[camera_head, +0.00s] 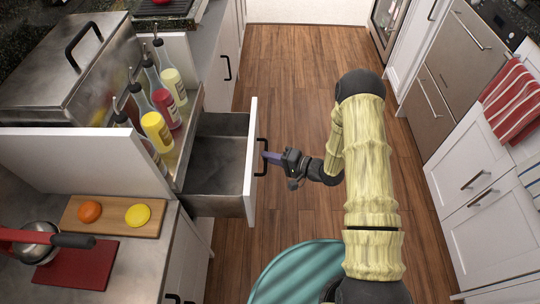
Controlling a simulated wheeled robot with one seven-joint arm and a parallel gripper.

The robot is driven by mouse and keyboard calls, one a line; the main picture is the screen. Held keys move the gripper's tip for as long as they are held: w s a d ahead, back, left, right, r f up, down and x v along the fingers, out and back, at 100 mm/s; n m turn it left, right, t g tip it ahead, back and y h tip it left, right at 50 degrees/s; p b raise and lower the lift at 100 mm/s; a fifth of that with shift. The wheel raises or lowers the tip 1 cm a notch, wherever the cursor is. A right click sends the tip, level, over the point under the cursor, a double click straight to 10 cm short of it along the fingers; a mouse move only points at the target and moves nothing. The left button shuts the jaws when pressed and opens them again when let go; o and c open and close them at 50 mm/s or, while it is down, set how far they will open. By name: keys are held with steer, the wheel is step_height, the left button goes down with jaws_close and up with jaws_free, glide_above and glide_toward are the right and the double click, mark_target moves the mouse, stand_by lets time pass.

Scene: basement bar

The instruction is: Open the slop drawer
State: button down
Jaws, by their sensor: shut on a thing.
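The slop drawer (218,160) stands pulled out from the left counter. Its grey inside is empty where I can see it, and its white front panel faces right. A dark handle (261,158) is on that front. My gripper (268,158) reaches from the right and is shut on the handle. The fingertips are small in this view, and their exact grip is hard to make out.
Several bottles (157,130) stand in a rack just left of the drawer. A cutting board (113,214) with orange and yellow rounds lies on the counter below. A teal striped round top (297,272) is near my arm. Wooden floor (300,60) lies open beyond.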

steer(key=c, duration=1.5)
jaws_free()
steer(key=shift+d, duration=0.1)
steer(key=p+v, duration=0.3)
steer(key=v, duration=1.4)
steer(key=shift+d, duration=0.15)
